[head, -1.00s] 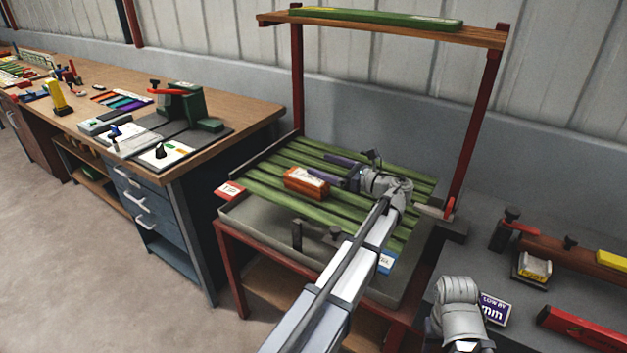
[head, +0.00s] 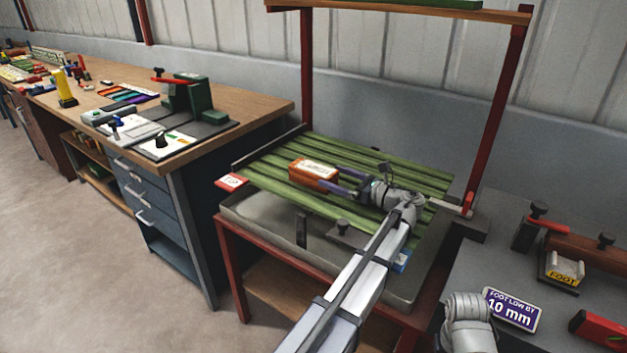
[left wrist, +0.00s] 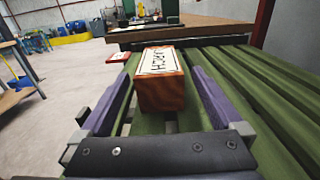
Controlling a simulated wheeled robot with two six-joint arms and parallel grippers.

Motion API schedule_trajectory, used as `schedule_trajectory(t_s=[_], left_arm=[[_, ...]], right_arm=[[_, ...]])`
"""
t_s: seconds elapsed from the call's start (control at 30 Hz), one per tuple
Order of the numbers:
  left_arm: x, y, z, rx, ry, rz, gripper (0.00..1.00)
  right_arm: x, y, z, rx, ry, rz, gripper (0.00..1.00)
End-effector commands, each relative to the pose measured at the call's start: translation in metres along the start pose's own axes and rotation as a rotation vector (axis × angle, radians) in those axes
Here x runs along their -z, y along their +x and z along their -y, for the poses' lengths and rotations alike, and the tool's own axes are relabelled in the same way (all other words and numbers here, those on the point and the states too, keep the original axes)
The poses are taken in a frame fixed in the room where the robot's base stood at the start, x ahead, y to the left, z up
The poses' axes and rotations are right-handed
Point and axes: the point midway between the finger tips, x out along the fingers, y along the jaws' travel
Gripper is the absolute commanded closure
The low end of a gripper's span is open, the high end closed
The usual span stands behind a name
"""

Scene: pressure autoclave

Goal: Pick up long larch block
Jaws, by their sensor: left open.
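The larch block (head: 313,174) is reddish-brown with a white label on top. It lies on the green slats of a rack. In the left wrist view the block (left wrist: 161,92) shows its near end, and its label reads "LARCH". My left gripper (head: 338,180) is open, with purple fingers reaching toward the block's right end in the head view. In the left wrist view the two fingers of my left gripper (left wrist: 160,98) stand apart on either side of the block, with gaps visible. My right gripper is not in view; only a grey part of that arm shows at the bottom right.
The slatted rack (head: 270,165) has a grey tray edge and red posts with a wooden shelf (head: 400,8) above. A red-white tag (head: 231,182) sits at its left corner. A workbench (head: 250,100) stands left. A sign (head: 511,310) and clamp fixtures are at right.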

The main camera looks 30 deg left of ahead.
Motion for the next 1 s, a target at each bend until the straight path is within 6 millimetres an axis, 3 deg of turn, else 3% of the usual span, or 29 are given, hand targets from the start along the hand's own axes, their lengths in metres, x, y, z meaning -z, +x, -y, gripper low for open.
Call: schedule_trajectory(t_s=[0.3,0.57,0.83,1.0], left_arm=[[-0.001,0.025,0.000,-0.002,0.000,0.000,0.00],[-0.003,0.034,-0.001,-0.001,0.000,0.000,0.00],[-0.005,0.071,-0.001,-0.002,0.000,0.000,0.00],[-0.005,0.079,-0.001,0.000,0.000,0.000,0.00]], right_arm=[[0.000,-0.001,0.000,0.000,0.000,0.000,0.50],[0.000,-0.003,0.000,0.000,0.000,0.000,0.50],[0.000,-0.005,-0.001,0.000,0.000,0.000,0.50],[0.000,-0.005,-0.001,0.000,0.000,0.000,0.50]])
